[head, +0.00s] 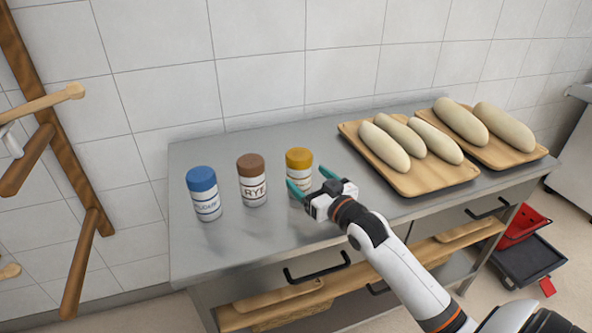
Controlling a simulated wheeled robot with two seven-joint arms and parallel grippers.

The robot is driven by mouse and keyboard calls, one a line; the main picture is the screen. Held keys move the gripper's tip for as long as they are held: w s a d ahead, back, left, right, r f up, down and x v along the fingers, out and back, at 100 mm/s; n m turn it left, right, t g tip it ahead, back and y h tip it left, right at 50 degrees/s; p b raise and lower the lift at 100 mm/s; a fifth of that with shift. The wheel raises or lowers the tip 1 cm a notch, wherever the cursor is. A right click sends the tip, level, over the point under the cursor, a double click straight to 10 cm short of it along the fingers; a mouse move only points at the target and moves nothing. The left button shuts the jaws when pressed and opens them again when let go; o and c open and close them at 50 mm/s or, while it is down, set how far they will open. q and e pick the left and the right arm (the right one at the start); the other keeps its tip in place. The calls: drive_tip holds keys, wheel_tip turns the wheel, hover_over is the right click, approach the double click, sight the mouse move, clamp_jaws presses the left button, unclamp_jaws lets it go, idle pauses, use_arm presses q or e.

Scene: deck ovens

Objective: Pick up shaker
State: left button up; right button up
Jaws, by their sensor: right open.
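Three shakers stand upright in a row on the steel counter in the head view. One has a blue lid (203,193), one has a brown lid and reads RYE (252,180), and one has a yellow-orange lid (299,162). My right gripper (306,181) is open at the yellow-lidded shaker, its green fingers close to the shaker's body. One finger crosses in front of the shaker's lower part and the other is at its right side. I cannot tell if they touch it. My left gripper is not in view.
Two wooden boards with pale dough loaves, a nearer one (434,182) and a farther one (524,155), lie right of the shakers. The tiled wall closes the back. A wooden rack (83,259) stands at the left. The counter front (230,262) is clear.

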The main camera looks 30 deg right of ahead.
drive_tip(key=w, duration=0.6)
drive_tip(key=shift+w+r, duration=0.1)
drive_tip(key=shift+w, duration=0.3)
drive_tip(key=shift+s, duration=0.1)
drive_tip(key=shift+c, duration=0.2)
drive_tip(key=c, duration=1.1)
